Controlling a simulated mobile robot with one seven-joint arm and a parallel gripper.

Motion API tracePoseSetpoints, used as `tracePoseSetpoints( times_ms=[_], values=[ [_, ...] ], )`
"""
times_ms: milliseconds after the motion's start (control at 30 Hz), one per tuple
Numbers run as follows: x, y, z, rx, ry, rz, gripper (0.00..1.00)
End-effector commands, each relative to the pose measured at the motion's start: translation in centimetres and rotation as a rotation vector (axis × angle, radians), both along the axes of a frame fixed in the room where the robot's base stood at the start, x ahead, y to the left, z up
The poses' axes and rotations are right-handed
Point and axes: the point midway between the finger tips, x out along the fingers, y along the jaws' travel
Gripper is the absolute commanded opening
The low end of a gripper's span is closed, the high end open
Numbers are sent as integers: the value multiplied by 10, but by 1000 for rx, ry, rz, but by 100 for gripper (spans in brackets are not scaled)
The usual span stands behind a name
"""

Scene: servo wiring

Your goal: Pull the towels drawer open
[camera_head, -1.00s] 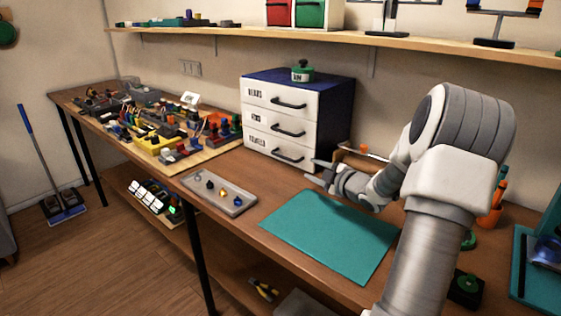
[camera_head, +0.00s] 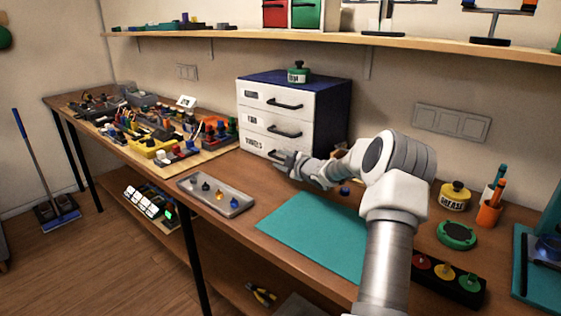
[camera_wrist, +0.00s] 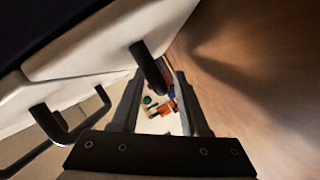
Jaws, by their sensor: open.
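The white drawer unit (camera_head: 294,112) with a dark blue top stands on the bench against the wall. Its bottom drawer (camera_head: 254,145) is labelled TOWELS and looks shut, flush with the two above. My gripper (camera_head: 280,161) is at that drawer's front and hides part of its handle. In the wrist view, my open gripper (camera_wrist: 158,100) has a dark bar handle (camera_wrist: 150,68) showing between its fingers. I cannot tell whether they touch. Another drawer handle (camera_wrist: 46,122) shows at the left.
A teal mat (camera_head: 312,232) and a grey tray (camera_head: 216,196) of small parts lie in front of the unit. A green tin (camera_head: 297,74) stands on top of it. A crowded parts area (camera_head: 160,130) is at the left. A shelf (camera_head: 330,40) runs above.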

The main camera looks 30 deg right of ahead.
Motion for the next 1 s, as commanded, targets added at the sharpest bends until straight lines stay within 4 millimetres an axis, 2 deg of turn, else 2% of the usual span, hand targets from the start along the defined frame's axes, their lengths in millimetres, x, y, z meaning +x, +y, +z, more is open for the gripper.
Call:
tracePoseSetpoints(
  times_ms=[367, 400, 467, 633, 1000],
  values=[
    [6, 0, -2, 0, 1, -1, 45],
    [6, 0, -2, 0, 1, -1, 43],
    [6, 0, -2, -1, 1, -1, 32],
    [6, 0, -2, -1, 1, -1, 2],
    [6, 0, -2, -1, 1, -1, 0]
  ],
)
